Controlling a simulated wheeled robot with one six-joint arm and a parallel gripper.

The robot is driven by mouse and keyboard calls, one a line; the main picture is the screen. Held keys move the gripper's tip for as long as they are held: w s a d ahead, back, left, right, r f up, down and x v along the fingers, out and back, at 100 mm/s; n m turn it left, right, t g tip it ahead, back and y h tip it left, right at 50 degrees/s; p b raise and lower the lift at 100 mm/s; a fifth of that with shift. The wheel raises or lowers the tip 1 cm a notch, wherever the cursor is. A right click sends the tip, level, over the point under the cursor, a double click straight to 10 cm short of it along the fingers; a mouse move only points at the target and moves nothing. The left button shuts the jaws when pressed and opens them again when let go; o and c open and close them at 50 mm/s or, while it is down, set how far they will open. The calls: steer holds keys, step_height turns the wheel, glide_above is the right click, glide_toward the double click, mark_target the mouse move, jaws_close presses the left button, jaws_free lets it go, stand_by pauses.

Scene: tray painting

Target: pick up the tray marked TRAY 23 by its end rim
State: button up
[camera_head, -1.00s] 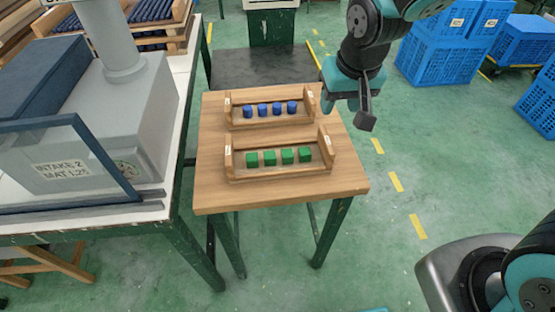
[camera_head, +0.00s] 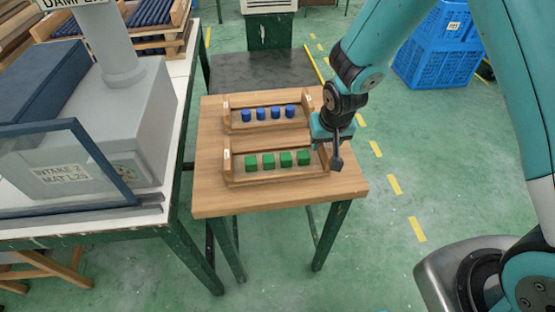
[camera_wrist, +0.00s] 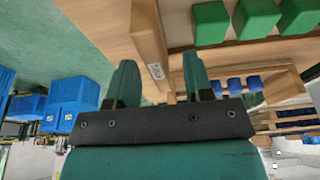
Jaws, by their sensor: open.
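The front wooden tray (camera_head: 262,178) holds a row of green cubes (camera_head: 278,160) on the small wooden table. The back wooden tray (camera_head: 240,126) holds a row of blue cylinders (camera_head: 268,113). Both carry small white labels, too small to read, so I cannot tell which is TRAY 23. My gripper (camera_head: 336,160) is at the front tray's right end, hiding part of that end wall. In the wrist view my gripper (camera_wrist: 160,68) is open and empty. The green-cube tray's labelled end wall (camera_wrist: 148,35) shows between the two fingers' lines; whether the fingers straddle it I cannot tell.
The wooden table (camera_head: 215,195) has bare room at its front edge. A white bench with a grey machine (camera_head: 120,125) stands close on the left. Blue crates (camera_head: 435,50) stand on the floor at the back right.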

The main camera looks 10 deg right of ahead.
steer(key=shift+x, duration=1.55)
steer(key=shift+d+f, duration=0.15)
steer(key=shift+f, duration=0.1)
steer(key=shift+c, duration=0.2)
jaws_close()
